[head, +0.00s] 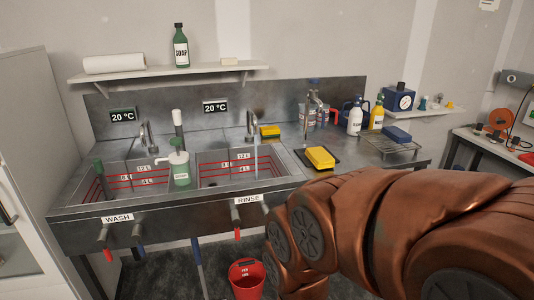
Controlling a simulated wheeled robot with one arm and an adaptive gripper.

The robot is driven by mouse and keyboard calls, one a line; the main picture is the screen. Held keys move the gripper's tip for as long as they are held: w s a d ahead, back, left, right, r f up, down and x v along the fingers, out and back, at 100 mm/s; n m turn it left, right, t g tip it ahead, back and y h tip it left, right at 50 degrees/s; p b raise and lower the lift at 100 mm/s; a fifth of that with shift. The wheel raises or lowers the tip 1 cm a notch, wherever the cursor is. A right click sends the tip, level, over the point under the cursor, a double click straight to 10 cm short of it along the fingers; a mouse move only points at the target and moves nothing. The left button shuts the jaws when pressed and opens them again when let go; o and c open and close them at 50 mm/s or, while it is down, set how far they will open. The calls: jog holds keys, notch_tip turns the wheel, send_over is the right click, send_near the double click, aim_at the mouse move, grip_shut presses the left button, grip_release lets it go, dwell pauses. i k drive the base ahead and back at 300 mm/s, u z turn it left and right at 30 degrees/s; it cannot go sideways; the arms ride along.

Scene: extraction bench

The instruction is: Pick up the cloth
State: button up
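No item is clearly recognizable as a cloth. A flat blue item (397,134) lies on the wire rack (390,146) at the right of the steel bench; it may be a folded cloth, but I cannot tell for sure. A yellow block (320,157), perhaps a sponge or folded cloth, lies on a dark mat right of the rinse basin. My copper-coloured arm fills the lower right of the head view and hides part of the bench front. My gripper is not in view.
The wash basin (118,181) and rinse basin (218,183) have taps and a green soap dispenser (180,168) between them. A yellow-and-black sponge (270,132) sits behind. A red bucket (246,278) is on the floor.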

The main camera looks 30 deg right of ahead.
aim_at(318, 156)
jog(key=u, duration=0.15)
jog(key=i, duration=1.15)
jog(key=z, duration=0.5)
